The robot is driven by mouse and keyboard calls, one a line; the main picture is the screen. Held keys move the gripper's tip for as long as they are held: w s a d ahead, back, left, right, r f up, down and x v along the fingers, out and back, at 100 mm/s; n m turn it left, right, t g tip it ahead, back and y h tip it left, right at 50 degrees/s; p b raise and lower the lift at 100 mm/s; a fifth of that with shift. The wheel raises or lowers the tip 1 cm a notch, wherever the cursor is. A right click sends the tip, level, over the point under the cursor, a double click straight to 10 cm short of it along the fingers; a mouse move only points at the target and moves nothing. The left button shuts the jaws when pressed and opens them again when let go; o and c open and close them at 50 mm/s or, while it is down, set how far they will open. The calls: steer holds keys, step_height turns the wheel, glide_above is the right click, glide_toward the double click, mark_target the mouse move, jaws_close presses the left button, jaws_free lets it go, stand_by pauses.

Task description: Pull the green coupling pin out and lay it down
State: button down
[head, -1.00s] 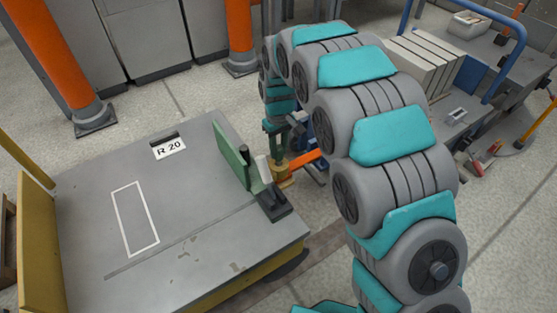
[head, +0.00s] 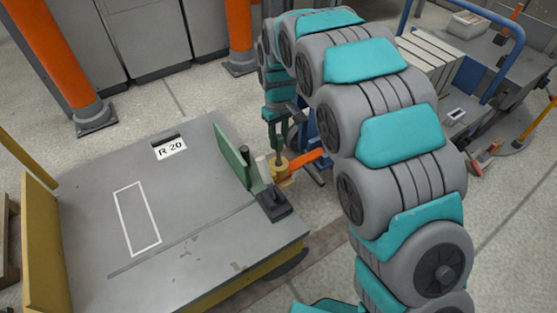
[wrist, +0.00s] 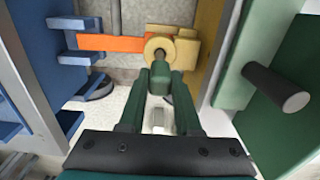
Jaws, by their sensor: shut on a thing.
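My gripper (head: 273,134) is shut on the green coupling pin. In the wrist view the pin's green head (wrist: 160,79) sits between the two green fingers (wrist: 161,98). The pin's grey shaft (head: 279,153) shows below the fingers and runs down to the yellow coupling (head: 280,170). In the wrist view the shaft lines up with the hole of the yellow ring (wrist: 159,46). The lower end of the pin is hidden, so I cannot tell how much is inside. An orange bar (head: 307,159) meets the coupling from the right.
The grey cart deck (head: 190,225) stands left of the coupling, with a white outlined rectangle (head: 136,219) and an R 20 label (head: 171,149). A green upright plate (head: 232,153) and a black block (head: 274,204) stand at its right edge. Most of the deck is clear.

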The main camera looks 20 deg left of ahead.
steer(key=shift+r+p, duration=0.45)
steer(key=shift+r, duration=1.4)
steer(key=shift+r+p, duration=0.6)
steer(key=shift+r, duration=1.35)
